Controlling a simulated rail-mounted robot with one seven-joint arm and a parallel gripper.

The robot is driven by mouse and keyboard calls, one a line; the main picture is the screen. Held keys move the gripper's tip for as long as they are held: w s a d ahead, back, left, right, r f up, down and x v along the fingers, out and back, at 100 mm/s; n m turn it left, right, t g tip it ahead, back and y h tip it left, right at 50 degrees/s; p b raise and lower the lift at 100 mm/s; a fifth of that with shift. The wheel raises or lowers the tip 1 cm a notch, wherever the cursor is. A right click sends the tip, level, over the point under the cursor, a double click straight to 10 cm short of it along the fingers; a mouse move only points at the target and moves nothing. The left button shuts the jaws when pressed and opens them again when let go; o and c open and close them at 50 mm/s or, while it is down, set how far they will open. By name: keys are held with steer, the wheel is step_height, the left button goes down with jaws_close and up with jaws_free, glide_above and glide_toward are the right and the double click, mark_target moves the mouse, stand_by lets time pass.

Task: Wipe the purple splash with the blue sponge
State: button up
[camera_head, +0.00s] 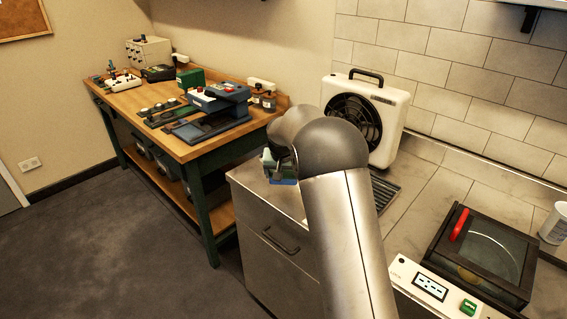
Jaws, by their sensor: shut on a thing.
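My gripper (279,170) shows only in part at the left end of my arm, low over the left end of the steel counter. It is shut on a small blue thing, which I take to be the blue sponge (285,181); only a thin edge of it shows. My arm hides most of the gripper and much of the counter behind it. I cannot tell whether the sponge touches the counter. No purple splash is visible in this view; part of the counter is hidden behind my arm.
A white fan unit (397,100) stands behind my arm on the counter (425,215). A dark lidded machine with a red handle (460,224) and a white cup (554,224) are at the right. A wooden workbench (185,150) with tools stands at the left. Grey floor lies in front.

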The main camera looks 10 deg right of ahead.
steer(key=shift+r+p, duration=0.55)
steer(key=shift+r, duration=0.85)
